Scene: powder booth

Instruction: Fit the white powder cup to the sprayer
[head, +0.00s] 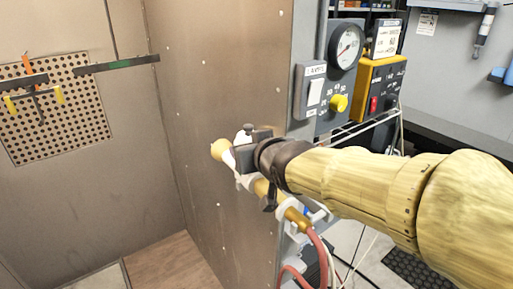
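The sprayer (265,188) is at the middle of the head view, beside the booth wall's edge. It has a tan tip, a tan body and a brass-coloured rear end (297,217) where a red hose joins. My gripper (242,150) is a dark block at the end of my tan arm, in front of and over the sprayer's front part. Its fingers are partly hidden, so I cannot tell whether they are open or touch anything. White parts (242,180) show just under and beside the gripper. I cannot tell whether they are the powder cup or part of the sprayer.
A brown metal booth wall (222,75) stands close to the gripper. A control unit with a gauge (345,46), a switch and a yellow knob is mounted above my arm, with a yellow box (378,88) behind. A perforated board (60,115) with hung tools is far left.

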